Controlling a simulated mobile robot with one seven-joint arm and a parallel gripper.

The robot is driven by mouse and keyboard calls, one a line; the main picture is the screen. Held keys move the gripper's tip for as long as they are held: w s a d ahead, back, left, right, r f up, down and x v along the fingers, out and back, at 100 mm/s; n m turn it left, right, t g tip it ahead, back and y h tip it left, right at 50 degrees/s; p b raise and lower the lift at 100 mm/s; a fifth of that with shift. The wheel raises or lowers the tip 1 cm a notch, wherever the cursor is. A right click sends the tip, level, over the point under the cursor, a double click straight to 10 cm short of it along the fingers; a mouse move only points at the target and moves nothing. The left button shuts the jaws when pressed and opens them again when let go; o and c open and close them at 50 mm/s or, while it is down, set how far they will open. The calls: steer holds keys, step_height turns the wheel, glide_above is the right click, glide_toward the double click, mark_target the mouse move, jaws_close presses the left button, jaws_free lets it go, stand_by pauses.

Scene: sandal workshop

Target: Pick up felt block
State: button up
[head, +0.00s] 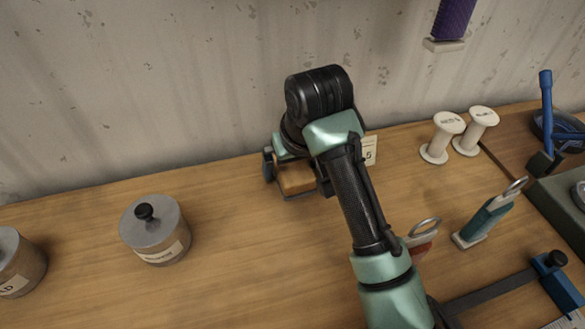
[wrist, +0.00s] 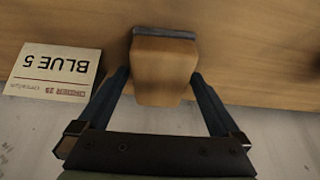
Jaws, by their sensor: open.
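The felt block (wrist: 165,72) is a tan wooden block with a thin grey layer along one edge. In the wrist view it sits between the two fingers of my gripper (wrist: 160,78), with the left finger very close to its side and a small gap on the right. In the head view the block (head: 297,179) is on the wooden bench near the back wall, partly hidden by my gripper (head: 297,176). My gripper is open and points down around the block. I cannot tell whether either finger touches it.
Lidded tins (head: 155,230) stand at left. White spools (head: 441,140), a green-handled tool (head: 484,222) and a blue clamp (head: 556,278) are at right. The bench between the tins and the block is clear.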

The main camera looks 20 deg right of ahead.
mark_target(293, 164)
steer(key=shift+f, duration=0.15)
steer(key=c, duration=1.3)
steer(key=shift+r+b, duration=0.25)
steer(key=shift+b, duration=0.05)
step_height(293, 164, up, 10)
steer(key=p, duration=1.1)
